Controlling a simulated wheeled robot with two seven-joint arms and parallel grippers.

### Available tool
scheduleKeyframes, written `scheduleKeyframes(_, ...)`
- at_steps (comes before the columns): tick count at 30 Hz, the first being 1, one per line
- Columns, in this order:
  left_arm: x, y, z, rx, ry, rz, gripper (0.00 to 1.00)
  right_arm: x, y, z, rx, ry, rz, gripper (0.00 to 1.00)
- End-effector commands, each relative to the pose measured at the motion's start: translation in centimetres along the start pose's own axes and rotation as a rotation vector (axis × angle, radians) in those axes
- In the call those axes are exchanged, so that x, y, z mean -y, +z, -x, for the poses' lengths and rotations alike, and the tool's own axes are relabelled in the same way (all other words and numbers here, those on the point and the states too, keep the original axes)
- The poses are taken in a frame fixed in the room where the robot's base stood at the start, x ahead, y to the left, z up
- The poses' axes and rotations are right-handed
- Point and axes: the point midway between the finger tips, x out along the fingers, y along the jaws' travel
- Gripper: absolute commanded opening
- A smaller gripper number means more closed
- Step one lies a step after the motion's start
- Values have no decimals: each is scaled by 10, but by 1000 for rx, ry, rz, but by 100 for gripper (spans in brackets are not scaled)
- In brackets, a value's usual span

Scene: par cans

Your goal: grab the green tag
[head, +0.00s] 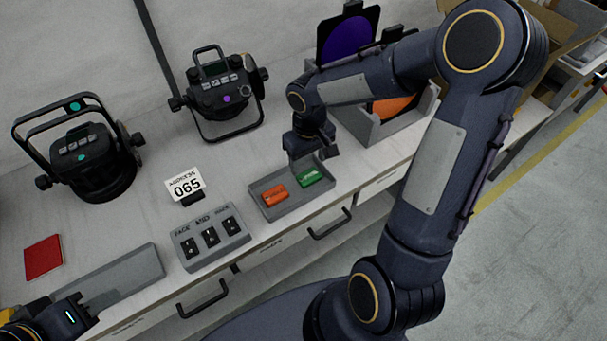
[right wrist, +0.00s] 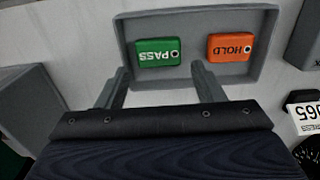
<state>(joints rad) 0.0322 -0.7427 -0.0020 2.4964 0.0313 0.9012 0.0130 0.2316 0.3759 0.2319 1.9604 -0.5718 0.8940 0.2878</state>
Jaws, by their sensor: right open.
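The green tag (head: 310,177) lies in a small grey tray (head: 283,208) on the bench, to the right of an orange tag (head: 274,195). In the right wrist view the green tag (right wrist: 158,52) reads PASS and the orange tag (right wrist: 231,47) reads HOLD. My right gripper (head: 312,156) is just above and behind the tray's right end. In the right wrist view its fingers (right wrist: 161,80) are open and empty, with the green tag ahead between them and apart from them. My left arm's end (head: 50,322) is at the lower left; its fingertips are not clearly visible.
Two par cans (head: 95,175) (head: 222,95) stand at the back. A card reading 065 (head: 187,186), a grey switch block (head: 210,237), a red square (head: 43,257) and a grey slab (head: 115,285) lie left of the tray. A grey bin (head: 385,128) with coloured filters stands at the right.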

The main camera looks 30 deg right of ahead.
Motion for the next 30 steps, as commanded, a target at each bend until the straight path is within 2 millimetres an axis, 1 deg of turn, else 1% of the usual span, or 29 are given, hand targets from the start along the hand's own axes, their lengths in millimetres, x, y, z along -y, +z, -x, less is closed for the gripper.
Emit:
scheduleKeyframes(7, -2, -2, 4, 0, 0, 0, 36, -1, 0, -35, 6, -3, 1, 62)
scheduleKeyframes(10, -2, -2, 3, 0, 0, 0, 36, -1, 0, -48, 4, -2, 1, 62)
scheduleKeyframes(13, -2, -2, 3, 0, 0, 0, 36, -1, 0, -54, 1, -2, 0, 62)
scheduleKeyframes(19, -2, -2, 3, 0, 0, 0, 36, -1, 0, -54, 0, -1, 0, 62)
scheduleKeyframes(20, -2, -2, 3, 0, 0, 0, 36, -1, 0, -54, 0, -1, 0, 60)
scheduleKeyframes(26, -2, -2, 3, 0, 0, 0, 36, -1, -1, -54, 0, -1, 0, 34)
scheduleKeyframes(30, -2, -2, 3, 0, 0, 0, 36, -1, -1, -54, 0, -1, 0, 34)
